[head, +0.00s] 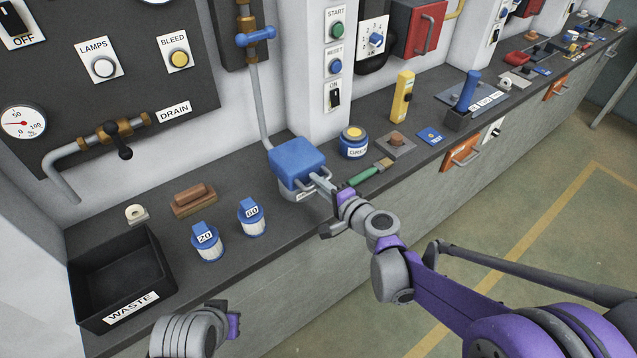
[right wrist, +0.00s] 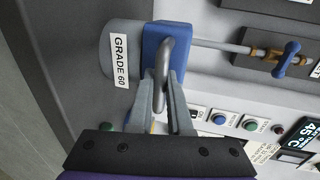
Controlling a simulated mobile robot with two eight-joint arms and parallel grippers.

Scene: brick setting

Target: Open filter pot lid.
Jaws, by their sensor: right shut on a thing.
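The filter pot (head: 300,194) stands on the bench against the wall, with a blue square lid (head: 295,158) on top. In the right wrist view the grey pot body (right wrist: 120,50) bears a "GRADE 60" label, and the blue lid (right wrist: 160,35) sits against it. A grey loop handle (right wrist: 165,62) sticks out from the lid. My right gripper (right wrist: 163,90) is shut on this handle; in the head view it (head: 325,192) is at the pot's front right. My left gripper (head: 234,324) is low in the head view; its fingers are largely hidden.
Blue-lidded jars marked 20 (head: 207,243) and 60 (head: 252,218) stand left of the pot, beyond them a black waste bin (head: 158,250). A green-handled brush (head: 367,174) and blue tin (head: 353,143) lie to the right. A pipe (head: 262,105) rises behind the pot.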

